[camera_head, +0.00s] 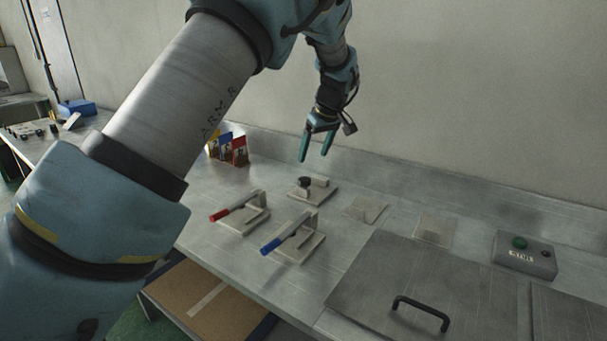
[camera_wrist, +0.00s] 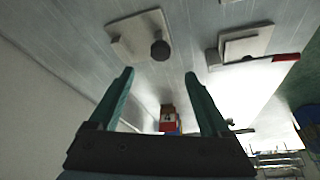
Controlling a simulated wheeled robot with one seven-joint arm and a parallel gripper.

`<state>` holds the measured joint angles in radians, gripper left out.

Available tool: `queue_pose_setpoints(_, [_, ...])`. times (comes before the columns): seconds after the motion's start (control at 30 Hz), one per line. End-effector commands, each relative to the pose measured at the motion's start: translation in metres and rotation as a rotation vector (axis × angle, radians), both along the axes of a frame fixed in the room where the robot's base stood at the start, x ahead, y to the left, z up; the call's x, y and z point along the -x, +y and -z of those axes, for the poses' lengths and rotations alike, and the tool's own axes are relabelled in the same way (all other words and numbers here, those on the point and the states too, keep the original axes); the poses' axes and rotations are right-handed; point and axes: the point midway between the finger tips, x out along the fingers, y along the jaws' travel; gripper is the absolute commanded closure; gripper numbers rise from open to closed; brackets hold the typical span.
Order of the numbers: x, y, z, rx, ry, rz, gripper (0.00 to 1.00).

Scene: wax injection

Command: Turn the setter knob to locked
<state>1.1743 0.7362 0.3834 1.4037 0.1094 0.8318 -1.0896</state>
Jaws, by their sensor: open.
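The setter knob (camera_head: 304,182) is a small dark round knob on a pale base plate (camera_head: 322,193) on the metal bench, behind the two lever fixtures. In the wrist view the dark knob (camera_wrist: 160,50) shows beyond my fingertips, on its pale plate (camera_wrist: 126,32). My gripper (camera_head: 317,160) is above the bench, over and slightly beyond the knob in the head view, with its fingers pointing down. In the wrist view its two green fingers (camera_wrist: 159,75) are apart with nothing between the tips. The gripper does not touch the knob. Any lock marking is too small to read.
A red-handled lever (camera_head: 235,207) and a blue-handled lever (camera_head: 287,236) stand in front of the knob. Coloured cards (camera_head: 230,148) stand at the left. A metal lid with a black handle (camera_head: 421,312) and a button box (camera_head: 525,256) are at the right. The wall is behind.

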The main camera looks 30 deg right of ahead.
Motion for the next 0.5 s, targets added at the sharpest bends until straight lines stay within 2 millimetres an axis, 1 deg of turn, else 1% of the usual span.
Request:
queue_pose_setpoints(0.17, [-0.011, 0.004, 0.022, -0.003, 0.002, -0.002, 0.19])
queue_pose_setpoints(0.4, [-0.028, 0.005, 0.063, -0.002, 0.003, -0.002, 0.19])
queue_pose_setpoints(0.5, [-0.033, 0.005, 0.077, -0.001, 0.002, -0.002, 0.19])
